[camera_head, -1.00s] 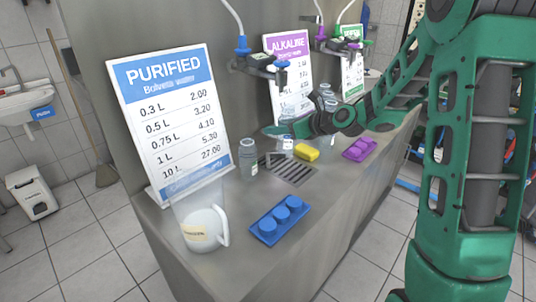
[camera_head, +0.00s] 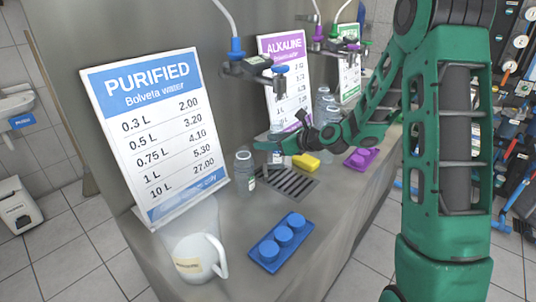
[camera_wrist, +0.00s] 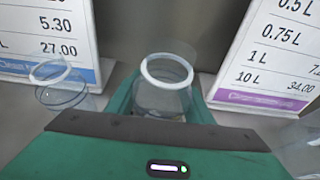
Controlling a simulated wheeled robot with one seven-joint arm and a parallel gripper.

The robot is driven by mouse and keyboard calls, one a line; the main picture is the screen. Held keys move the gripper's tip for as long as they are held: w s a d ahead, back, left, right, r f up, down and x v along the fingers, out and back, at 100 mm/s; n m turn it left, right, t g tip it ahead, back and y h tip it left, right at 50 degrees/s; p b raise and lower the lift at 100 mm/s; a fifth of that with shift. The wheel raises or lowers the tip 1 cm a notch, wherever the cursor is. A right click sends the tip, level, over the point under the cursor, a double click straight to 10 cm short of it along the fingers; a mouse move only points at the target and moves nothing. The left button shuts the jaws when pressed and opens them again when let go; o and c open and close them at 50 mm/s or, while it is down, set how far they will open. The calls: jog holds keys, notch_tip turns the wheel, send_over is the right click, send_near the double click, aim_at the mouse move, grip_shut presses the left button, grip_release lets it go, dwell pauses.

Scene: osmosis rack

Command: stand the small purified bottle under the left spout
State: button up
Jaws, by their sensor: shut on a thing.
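My gripper (camera_head: 272,147) is shut on a small clear bottle (camera_head: 277,156) at the back of the drain grate. The bottle looks upright; its open, white-ringed mouth shows in the wrist view (camera_wrist: 166,72), between my green fingers. I cannot tell whether its base touches the counter. The left spout, with a blue fitting (camera_head: 237,50), hangs above and to the left. A second blue fitting (camera_head: 280,70) is above the held bottle. Another clear bottle (camera_head: 245,172) stands left of the grate, apart from the held one; it also shows in the wrist view (camera_wrist: 63,85).
The drain grate (camera_head: 283,184) is mostly bare. A yellow sponge (camera_head: 306,161) lies right of it and a purple tray (camera_head: 361,158) farther right. A blue tray (camera_head: 277,243) and a jug (camera_head: 193,260) are nearer. More bottles (camera_head: 325,102) stand behind my gripper. The PURIFIED sign (camera_head: 155,130) is at left.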

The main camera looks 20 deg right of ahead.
notch_tip(320, 180, down, 4)
jog(key=shift+f, duration=0.1)
jog(key=shift+c, duration=0.4)
jog(key=shift+d, duration=0.1)
jog(key=o, duration=1.1)
jog(key=shift+s, duration=0.1)
